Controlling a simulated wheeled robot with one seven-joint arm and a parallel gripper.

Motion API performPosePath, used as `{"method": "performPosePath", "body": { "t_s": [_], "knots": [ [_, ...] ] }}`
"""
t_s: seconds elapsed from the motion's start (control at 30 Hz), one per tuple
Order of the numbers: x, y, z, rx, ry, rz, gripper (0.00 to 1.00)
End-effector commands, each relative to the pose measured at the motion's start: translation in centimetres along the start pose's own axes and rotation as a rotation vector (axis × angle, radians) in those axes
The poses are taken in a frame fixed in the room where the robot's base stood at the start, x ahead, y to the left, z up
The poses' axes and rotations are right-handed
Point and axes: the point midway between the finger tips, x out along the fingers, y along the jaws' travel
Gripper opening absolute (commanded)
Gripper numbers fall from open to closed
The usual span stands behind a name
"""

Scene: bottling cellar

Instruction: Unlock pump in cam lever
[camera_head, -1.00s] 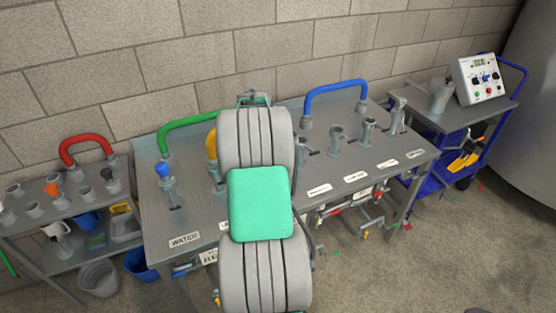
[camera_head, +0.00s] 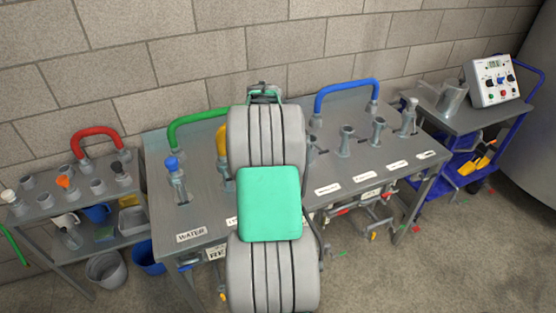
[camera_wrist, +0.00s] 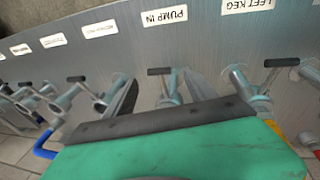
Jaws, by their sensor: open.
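The pump in cam lever (camera_wrist: 158,72) has a short black handle on a grey metal fitting, in the middle of the wrist view below the white PUMP IN label (camera_wrist: 165,18). Its handle lies roughly sideways in the picture. My gripper (camera_wrist: 160,122) shows as a green body with a dark edge across the bottom of that view; it covers the fitting's lower part and does not visibly hold anything. In the head view my gripper (camera_head: 264,92) is mostly hidden behind my arm, which also hides the pump in lever. Contact cannot be told.
Similar levers flank it: the LEFT KEG lever (camera_wrist: 282,63) and another (camera_wrist: 77,79). Green (camera_head: 195,118) and blue (camera_head: 345,88) hoses arch over the metal table (camera_head: 395,135). A side shelf (camera_head: 60,205) stands left, a blue trolley (camera_head: 470,125) right.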

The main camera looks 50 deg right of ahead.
Motion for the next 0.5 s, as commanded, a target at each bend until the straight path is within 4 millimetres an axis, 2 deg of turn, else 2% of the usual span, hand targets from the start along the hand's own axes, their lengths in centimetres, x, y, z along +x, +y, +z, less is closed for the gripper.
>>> {"method": "performPosePath", "body": {
  "t_s": [0.2,0.3,0.5],
  "knots": [
    [-4.4,0.0,-0.1,0.000,0.005,0.002,0.64],
    [-5.8,-0.1,-0.1,-0.001,0.004,0.002,0.64],
    [-6.4,-0.1,-0.1,0.000,0.002,0.001,0.64]
  ]
}}
